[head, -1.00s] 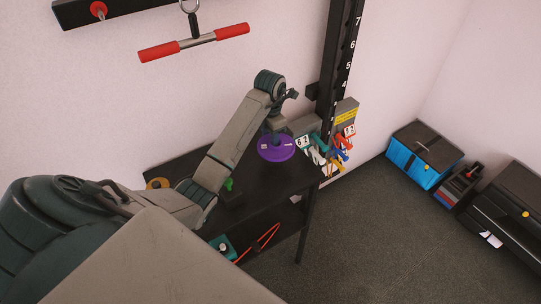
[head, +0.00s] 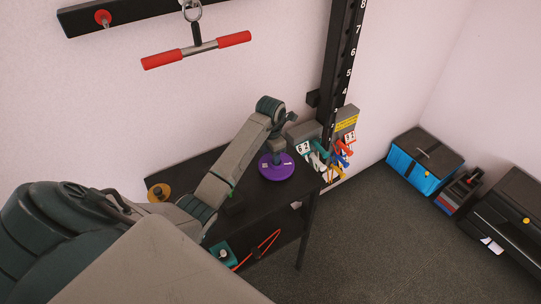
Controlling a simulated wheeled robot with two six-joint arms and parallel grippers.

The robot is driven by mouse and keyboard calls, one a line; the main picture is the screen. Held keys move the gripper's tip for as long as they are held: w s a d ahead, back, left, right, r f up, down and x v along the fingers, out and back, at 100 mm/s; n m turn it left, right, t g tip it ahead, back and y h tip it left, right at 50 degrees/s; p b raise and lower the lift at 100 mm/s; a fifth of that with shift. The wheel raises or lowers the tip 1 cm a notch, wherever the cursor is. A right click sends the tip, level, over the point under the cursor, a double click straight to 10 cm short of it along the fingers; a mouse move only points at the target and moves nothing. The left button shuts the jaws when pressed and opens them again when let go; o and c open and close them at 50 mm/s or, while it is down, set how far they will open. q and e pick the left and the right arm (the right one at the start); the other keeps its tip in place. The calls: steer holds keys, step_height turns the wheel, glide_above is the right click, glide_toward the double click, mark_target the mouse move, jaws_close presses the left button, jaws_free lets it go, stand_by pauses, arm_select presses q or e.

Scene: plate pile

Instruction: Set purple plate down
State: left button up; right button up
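The purple plate (head: 277,173) is a round disc near the right end of the black table (head: 250,207). It looks flat and level, at or just above the tabletop; I cannot tell whether it touches. My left gripper (head: 277,159) points down at the middle of the plate from above. Its fingers are small and partly hidden, so I cannot tell whether they grip the plate's centre. My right gripper is not in view.
A yellow disc (head: 159,192) lies at the table's left end. A teal object (head: 221,252) and a red band (head: 258,248) are below on a lower shelf. Coloured handles (head: 340,152) hang by the black numbered post (head: 341,70). A blue box (head: 424,160) stands on the floor at right.

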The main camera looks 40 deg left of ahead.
mark_target(271, 157)
arm_select(q)
steer(key=shift+o, duration=1.1)
steer(key=shift+r, duration=0.1)
steer(key=shift+r, duration=0.2)
step_height(271, 157, up, 5)
steer(key=shift+r, duration=0.15)
step_height(271, 157, up, 6)
steer(key=p, duration=0.6)
steer(key=shift+r, duration=0.25)
steer(key=shift+f, duration=0.1)
